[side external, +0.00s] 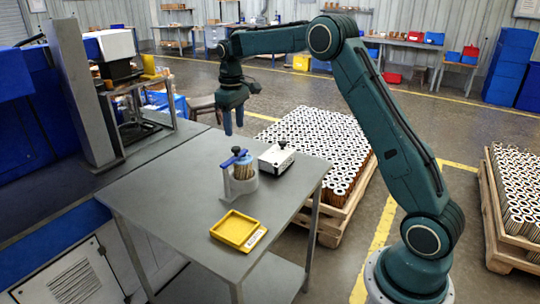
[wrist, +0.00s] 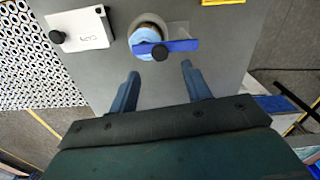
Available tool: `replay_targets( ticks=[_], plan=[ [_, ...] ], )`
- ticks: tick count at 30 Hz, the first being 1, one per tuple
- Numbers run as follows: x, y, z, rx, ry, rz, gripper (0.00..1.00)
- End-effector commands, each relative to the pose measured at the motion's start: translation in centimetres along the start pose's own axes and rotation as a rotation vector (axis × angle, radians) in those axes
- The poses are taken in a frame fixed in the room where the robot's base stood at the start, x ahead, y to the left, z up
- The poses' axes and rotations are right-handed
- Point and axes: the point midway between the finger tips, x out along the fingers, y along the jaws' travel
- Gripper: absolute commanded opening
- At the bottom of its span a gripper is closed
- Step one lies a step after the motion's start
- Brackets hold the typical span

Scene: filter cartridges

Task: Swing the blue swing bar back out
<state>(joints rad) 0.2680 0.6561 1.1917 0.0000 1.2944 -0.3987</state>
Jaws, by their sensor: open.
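The blue swing bar (side external: 234,158) lies across the top of a filter cartridge (side external: 243,172) that stands in a grey-white holder (side external: 242,188) on the table.
A white box with a black knob (side external: 277,158) sits right of the holder. A yellow tray (side external: 238,230) with a label is at the table's front. A pallet of cartridges (side external: 318,150) stands beyond the table. The table's left part is clear.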

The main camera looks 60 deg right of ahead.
Motion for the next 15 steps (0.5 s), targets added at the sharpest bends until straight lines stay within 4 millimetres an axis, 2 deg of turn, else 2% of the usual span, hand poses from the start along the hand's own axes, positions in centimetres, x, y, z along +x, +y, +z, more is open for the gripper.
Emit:
replay_targets(
  ticks=[9, 15],
  plan=[
    [4.7, 0.0, 0.1, 0.000, -0.003, -0.001, 0.48],
    [6.3, 0.0, 0.0, 0.000, 0.000, 0.000, 0.48]
  ],
)
